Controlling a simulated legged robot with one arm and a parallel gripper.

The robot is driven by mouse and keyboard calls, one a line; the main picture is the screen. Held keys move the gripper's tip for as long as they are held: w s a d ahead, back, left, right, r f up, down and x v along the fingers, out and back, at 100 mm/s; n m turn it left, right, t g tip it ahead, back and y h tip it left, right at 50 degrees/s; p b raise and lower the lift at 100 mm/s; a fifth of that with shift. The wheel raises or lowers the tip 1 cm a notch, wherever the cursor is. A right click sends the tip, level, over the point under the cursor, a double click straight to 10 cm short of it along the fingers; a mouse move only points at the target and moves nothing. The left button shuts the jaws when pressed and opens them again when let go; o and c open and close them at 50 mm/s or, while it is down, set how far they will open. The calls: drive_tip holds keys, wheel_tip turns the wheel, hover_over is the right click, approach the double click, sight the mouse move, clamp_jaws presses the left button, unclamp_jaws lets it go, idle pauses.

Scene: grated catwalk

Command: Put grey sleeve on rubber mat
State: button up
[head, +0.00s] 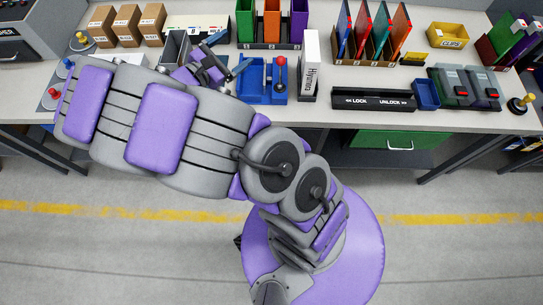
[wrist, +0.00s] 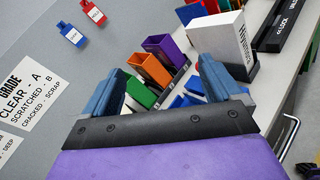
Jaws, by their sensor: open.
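A grey, open-topped sleeve (head: 175,48) stands on the bench in the head view, just left of my gripper and partly hidden by my arm. I cannot make it out in the wrist view. My gripper (head: 229,53) is open above the bench, right of the grey sleeve. In the wrist view my gripper (wrist: 160,82) has its two blue-grey fingers apart, with nothing held between them. I cannot pick out a rubber mat for certain in either view.
A rack holds green (head: 245,21), orange (head: 272,21) and purple (head: 298,21) sleeves behind my gripper. A blue tray (head: 262,92) and a white upright box (head: 310,65) stand to the right. Brown boxes (head: 127,25) stand at back left. A black lock bar (head: 373,100) lies further right.

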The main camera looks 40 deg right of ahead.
drive_tip(key=s+d+r+m+g+y, duration=0.1)
drive_tip(key=s+d+m+g+y, duration=0.25)
drive_tip(key=s, duration=0.65)
drive_tip(key=s+d+r+m+g+y, duration=0.1)
drive_tip(key=s+r+m+g+y, duration=0.15)
drive_tip(key=s+m+g, duration=0.55)
drive_tip(key=s+a+m+t+y, duration=0.4)
drive_tip(key=s+a+y, duration=0.6)
drive_tip(key=s+a, duration=0.4)
drive_tip(key=shift+s+f+t, duration=0.25)
drive_tip(key=shift+s+t, duration=0.15)
drive_tip(key=shift+t, duration=0.25)
